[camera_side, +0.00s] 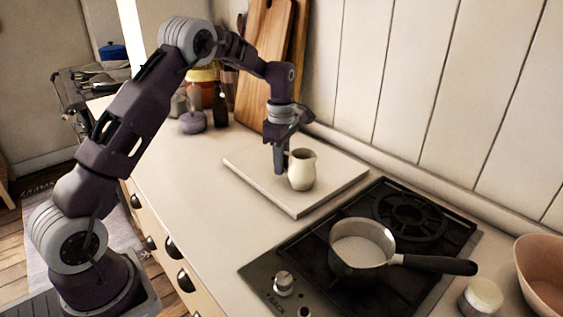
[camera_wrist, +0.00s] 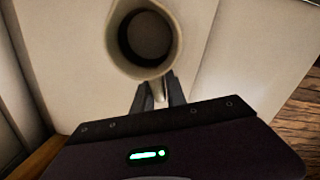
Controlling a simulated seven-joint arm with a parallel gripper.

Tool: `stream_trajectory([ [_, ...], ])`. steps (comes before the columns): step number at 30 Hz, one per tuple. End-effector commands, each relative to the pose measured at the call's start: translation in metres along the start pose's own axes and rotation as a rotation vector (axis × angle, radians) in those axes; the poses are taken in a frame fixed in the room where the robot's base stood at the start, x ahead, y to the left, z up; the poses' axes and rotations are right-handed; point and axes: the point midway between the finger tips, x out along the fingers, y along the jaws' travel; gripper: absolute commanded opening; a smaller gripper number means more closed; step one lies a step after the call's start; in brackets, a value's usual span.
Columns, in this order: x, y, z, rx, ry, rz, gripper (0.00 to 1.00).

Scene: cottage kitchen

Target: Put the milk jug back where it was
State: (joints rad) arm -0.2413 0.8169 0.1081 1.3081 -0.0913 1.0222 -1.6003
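The milk jug (camera_side: 301,169) is cream-coloured and stands upright on the pale board, its handle side toward my gripper. In the wrist view, I look down into the jug's round, dark mouth (camera_wrist: 148,38). My gripper (camera_side: 280,168) points down at the left side of the jug in the side view. In the wrist view, the two fingertips of my gripper (camera_wrist: 158,92) are on either side of the jug's handle. I cannot tell whether they press on it. The pale board (camera_side: 255,178) lies on the counter, left of the hob.
A saucepan (camera_side: 362,250) with a dark handle sits on the black hob (camera_side: 430,225). A bowl (camera_side: 543,270) and a small lidded jar (camera_side: 482,297) are at the right. Wooden boards (camera_side: 262,65) lean on the wall behind my gripper. The counter left of the pale board is clear.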

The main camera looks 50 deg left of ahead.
Motion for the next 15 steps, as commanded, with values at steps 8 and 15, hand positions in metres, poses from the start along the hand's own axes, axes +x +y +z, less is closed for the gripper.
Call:
stream_trajectory([
  [8,0.000,0.000,0.000,0.000,0.000,0.001,0.33],
  [15,-0.018,0.001,0.000,0.000,0.000,0.006,0.33],
])
